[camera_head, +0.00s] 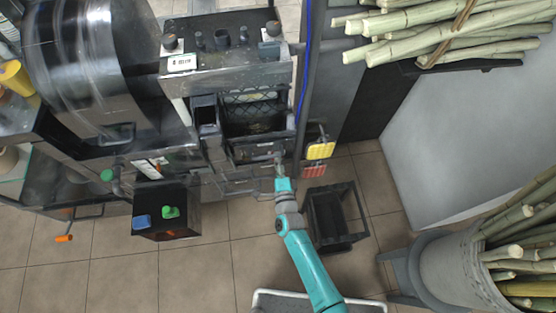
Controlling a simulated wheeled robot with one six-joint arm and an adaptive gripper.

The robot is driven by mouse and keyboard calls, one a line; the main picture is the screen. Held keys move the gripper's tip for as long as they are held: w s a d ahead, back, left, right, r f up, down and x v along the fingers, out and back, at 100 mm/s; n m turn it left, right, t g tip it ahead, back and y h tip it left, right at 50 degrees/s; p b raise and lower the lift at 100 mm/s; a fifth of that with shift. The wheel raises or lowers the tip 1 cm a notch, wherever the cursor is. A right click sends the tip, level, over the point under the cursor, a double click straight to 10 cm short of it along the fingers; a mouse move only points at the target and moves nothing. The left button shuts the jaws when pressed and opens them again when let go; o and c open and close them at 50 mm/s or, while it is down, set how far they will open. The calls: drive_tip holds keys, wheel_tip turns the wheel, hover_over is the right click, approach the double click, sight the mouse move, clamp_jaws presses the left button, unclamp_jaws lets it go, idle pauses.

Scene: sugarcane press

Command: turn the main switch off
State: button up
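My teal arm reaches up from the bottom, and my gripper (280,162) is at the dark front of the press (226,66), right of centre. It is small and dark against the machine, so I cannot tell its opening or whether it touches anything. No part is clearly readable as the main switch. A black box (166,212) at the lower left of the press carries a blue knob (141,222) and a green knob (171,212). Several dark knobs stand on the press's top panel, with a white label (182,62) at its left.
Yellow and red pads (319,151) hang on the machine's right side. A grey bucket (457,274) of cane is at the lower right. An orange-tipped lever (64,238) juts out at left. Tiled floor is free at lower left.

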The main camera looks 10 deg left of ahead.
clamp_jaws()
drive_tip(key=shift+n, duration=0.4)
drive_tip(key=n, duration=1.7)
idle(0.3)
drive_tip(key=shift+o, duration=1.9)
unclamp_jaws()
